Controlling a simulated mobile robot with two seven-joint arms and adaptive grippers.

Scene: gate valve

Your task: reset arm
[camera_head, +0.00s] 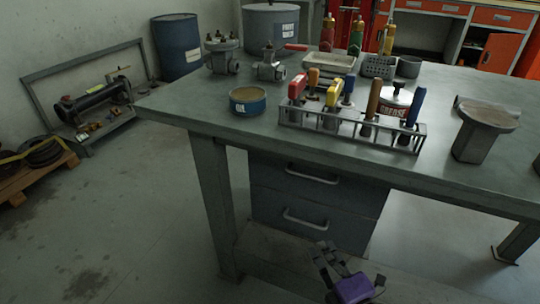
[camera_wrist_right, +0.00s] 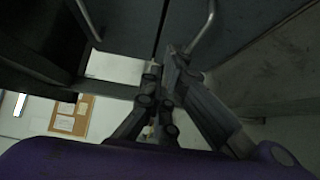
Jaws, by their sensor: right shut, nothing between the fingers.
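My right gripper (camera_head: 325,254) is low in front of the workbench, below the tabletop and close to the drawer unit. It is purple with dark grey fingers. The fingers are shut and empty; in the right wrist view the gripper (camera_wrist_right: 164,72) points toward the drawer fronts and their handles. My left gripper is not in either view. A grey valve with bolts on top (camera_head: 222,58) and a smaller valve (camera_head: 270,68) with a red handle stand at the back left of the workbench (camera_head: 200,100).
The drawer unit (camera_head: 315,205) with two bar handles is under the bench. A tool rack (camera_head: 350,140), an oil tin (camera_head: 247,104) and a grey pedestal block (camera_head: 482,135) stand on top. The floor at left (camera_head: 140,220) is mostly clear.

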